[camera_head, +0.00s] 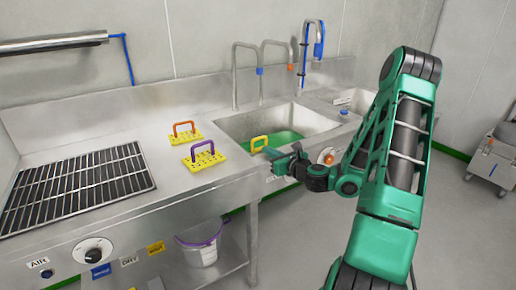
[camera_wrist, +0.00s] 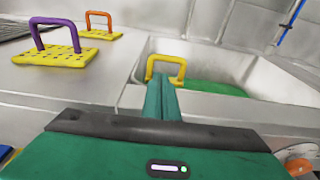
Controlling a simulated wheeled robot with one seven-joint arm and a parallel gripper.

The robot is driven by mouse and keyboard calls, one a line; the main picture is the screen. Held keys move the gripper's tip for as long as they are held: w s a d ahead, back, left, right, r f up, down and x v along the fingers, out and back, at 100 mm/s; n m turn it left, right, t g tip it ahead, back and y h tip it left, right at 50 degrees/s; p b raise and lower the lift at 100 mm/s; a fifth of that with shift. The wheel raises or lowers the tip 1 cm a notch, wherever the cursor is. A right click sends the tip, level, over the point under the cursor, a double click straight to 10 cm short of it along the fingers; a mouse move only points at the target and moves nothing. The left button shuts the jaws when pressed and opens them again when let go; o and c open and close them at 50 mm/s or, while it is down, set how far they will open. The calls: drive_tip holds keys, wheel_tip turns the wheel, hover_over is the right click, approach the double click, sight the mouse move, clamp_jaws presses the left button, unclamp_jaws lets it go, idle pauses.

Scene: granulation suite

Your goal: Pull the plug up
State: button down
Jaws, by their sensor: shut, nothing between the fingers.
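A yellow arched handle (camera_head: 259,143) shows at the near left of the sink basin (camera_head: 318,122), against green liquid (camera_head: 284,137). It looks like the plug's handle, but whatever is below it is hidden. In the wrist view the yellow handle (camera_wrist: 167,62) stands just beyond the fingertips. My gripper (camera_head: 270,153) is at the sink's near edge, close to the handle's right side in the head view. In the wrist view its green fingers (camera_wrist: 162,82) are together, with nothing between them. I cannot tell whether they touch the handle.
Two yellow perforated plates lie on the counter left of the sink, one with a purple handle (camera_head: 202,149), one with an orange handle (camera_head: 184,126). A black grille (camera_head: 80,186) is further left. Taps (camera_head: 235,75) rise behind the sink. A white bucket (camera_head: 200,246) stands below.

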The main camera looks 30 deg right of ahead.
drive_tip(key=w, duration=0.7)
drive_tip(key=shift+f, duration=0.45)
drive_tip(key=shift+s+a, duration=0.1)
